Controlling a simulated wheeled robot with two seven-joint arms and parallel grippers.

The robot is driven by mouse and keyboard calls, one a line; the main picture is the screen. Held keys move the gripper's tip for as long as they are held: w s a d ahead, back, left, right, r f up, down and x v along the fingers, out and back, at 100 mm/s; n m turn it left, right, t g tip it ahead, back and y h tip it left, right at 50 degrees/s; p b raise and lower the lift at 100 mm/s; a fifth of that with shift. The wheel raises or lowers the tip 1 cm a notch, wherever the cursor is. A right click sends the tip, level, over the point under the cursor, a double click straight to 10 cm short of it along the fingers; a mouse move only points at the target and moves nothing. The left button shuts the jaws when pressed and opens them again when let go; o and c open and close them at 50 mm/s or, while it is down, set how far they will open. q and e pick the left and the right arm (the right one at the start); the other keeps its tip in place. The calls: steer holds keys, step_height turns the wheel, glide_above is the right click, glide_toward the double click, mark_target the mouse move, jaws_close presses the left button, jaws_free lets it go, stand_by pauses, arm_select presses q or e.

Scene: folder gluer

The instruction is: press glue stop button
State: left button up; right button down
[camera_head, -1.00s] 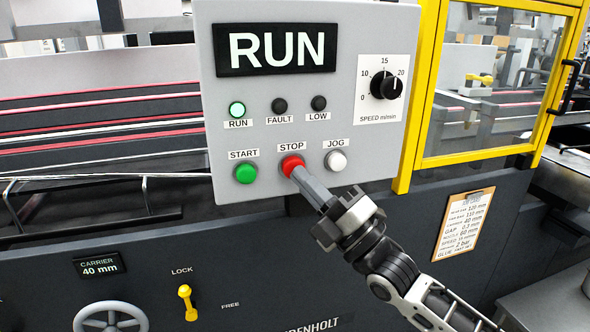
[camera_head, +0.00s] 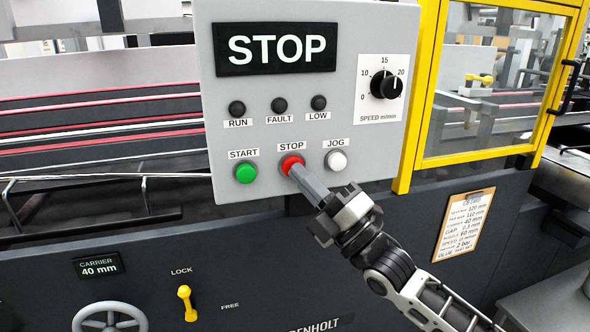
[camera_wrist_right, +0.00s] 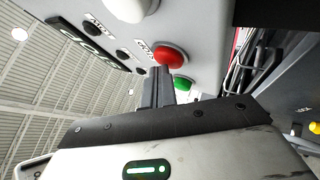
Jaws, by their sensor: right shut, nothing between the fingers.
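The red STOP button (camera_head: 291,163) sits on the grey control panel (camera_head: 220,187), between the green START button (camera_head: 245,173) and the white JOG button (camera_head: 336,160). My right gripper (camera_head: 299,174) is shut and empty, its fingertips at the lower edge of the red button; I cannot tell whether they touch it. In the right wrist view the red button (camera_wrist_right: 169,53) shows just beyond the fingertips (camera_wrist_right: 158,72). The panel display (camera_head: 277,49) reads STOP, and the RUN lamp (camera_head: 237,110) is dark. My left gripper is not in view.
A speed knob (camera_head: 386,85) is at the panel's right. A yellow-framed guard window (camera_head: 500,85) stands beyond it. Below are a yellow LOCK/FREE lever (camera_head: 187,303), a handwheel (camera_head: 110,318) and a clipboard (camera_head: 463,226).

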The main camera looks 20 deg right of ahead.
steer(key=shift+s+p, duration=0.5)
steer(key=shift+s, duration=0.4)
steer(key=s+p, duration=0.2)
steer(key=s, duration=0.3)
steer(key=shift+d, duration=0.15)
steer(key=shift+f, duration=0.1)
stand_by(0.5)
